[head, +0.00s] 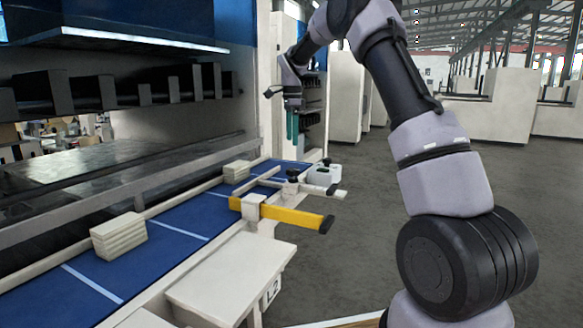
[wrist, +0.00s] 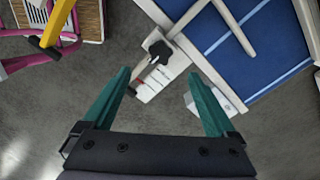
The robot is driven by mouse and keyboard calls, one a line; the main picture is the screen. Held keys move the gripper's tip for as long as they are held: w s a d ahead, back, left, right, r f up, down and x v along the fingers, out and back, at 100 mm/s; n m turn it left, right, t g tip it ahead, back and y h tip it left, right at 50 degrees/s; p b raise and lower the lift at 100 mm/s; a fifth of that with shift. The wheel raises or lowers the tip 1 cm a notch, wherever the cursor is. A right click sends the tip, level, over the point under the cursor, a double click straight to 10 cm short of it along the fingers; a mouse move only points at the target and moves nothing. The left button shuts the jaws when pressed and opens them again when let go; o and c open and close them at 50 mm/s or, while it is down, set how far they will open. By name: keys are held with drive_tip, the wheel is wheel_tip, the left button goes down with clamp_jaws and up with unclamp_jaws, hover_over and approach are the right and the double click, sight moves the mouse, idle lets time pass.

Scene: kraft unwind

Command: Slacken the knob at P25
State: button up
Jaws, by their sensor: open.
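A black star-shaped knob (wrist: 159,51) shows in the wrist view on a cream bracket (wrist: 172,65), beside a blue table (wrist: 265,45). A small plate with dark marks and a red spot lies just below it; I cannot read P25 there. My gripper (wrist: 158,75) is open, its two teal fingers apart with nothing between them touching. The knob appears just beyond the fingertips, roughly centred between them. In the head view my gripper (head: 292,137) hangs fingers-down above the far end of the table. Dark knobs (head: 293,174) show below it; which one is P25 I cannot tell.
A yellow bar (head: 290,215) with a black end sticks out from the table edge. Stacks of cream boards (head: 119,235) lie on the blue surface. A large press stands at left. Grey floor is open at right. A pink frame (wrist: 68,20) shows at the wrist view's upper left.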

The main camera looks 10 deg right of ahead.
sight(291, 169)
wheel_tip(291, 169, down, 11)
drive_tip(key=shift+w+a+f, duration=0.1)
idle(0.4)
drive_tip(key=c, duration=1.4)
